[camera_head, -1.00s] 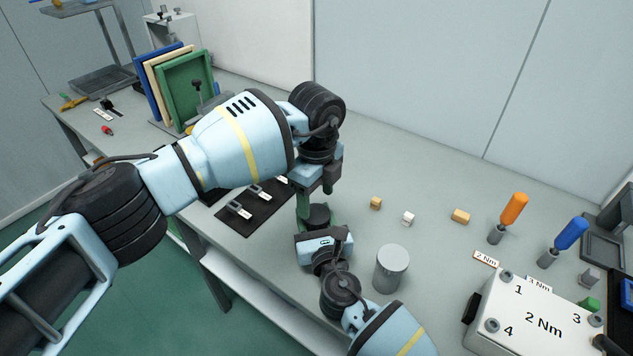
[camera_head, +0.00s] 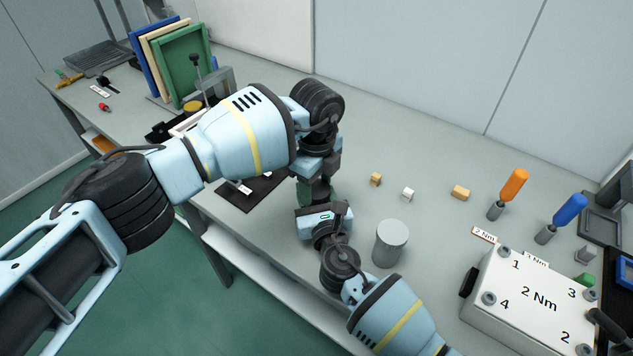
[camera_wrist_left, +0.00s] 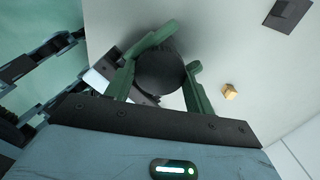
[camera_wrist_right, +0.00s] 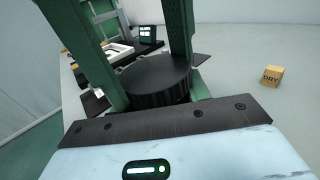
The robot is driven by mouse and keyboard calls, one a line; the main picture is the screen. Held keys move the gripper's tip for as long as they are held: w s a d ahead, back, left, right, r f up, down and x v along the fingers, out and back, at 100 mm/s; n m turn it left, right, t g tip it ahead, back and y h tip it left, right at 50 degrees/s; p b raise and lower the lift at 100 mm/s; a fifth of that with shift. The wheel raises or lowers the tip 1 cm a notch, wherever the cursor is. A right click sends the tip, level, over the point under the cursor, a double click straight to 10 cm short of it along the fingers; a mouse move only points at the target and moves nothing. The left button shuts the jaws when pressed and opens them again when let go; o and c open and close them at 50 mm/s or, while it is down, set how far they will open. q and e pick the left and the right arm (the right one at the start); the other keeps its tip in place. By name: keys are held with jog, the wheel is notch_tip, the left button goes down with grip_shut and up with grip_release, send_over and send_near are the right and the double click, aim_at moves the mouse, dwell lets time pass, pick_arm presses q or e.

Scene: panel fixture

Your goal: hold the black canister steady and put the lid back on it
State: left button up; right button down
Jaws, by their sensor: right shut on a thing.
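The black lid, a round piece with a ribbed rim (camera_wrist_right: 155,80), shows in the right wrist view between green fingers. Its round black top (camera_wrist_left: 160,72) also shows in the left wrist view. The black canister under it is mostly hidden, so I cannot tell whether the lid sits flush. My right gripper (camera_head: 322,206) comes in low from the front and is shut on the canister. My left gripper (camera_head: 318,184) points down directly above it, its fingers on either side of the lid. I cannot tell whether they press on it.
A grey cylinder (camera_head: 391,243) stands close to the right of my right gripper. Small blocks (camera_head: 375,179), orange (camera_head: 514,185) and blue (camera_head: 571,233) drivers and a white 2 Nm box (camera_head: 530,300) are further right. A dark mat (camera_head: 250,192) lies left. The back middle is clear.

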pick_arm(q)
jog(key=m, duration=0.3)
jog(key=shift+m, duration=0.3)
jog(key=m, duration=0.4)
jog(key=shift+m, duration=0.4)
jog(key=m, duration=0.7)
jog(key=shift+m, duration=0.4)
jog(key=o, duration=1.1)
jog(key=shift+r, duration=0.1)
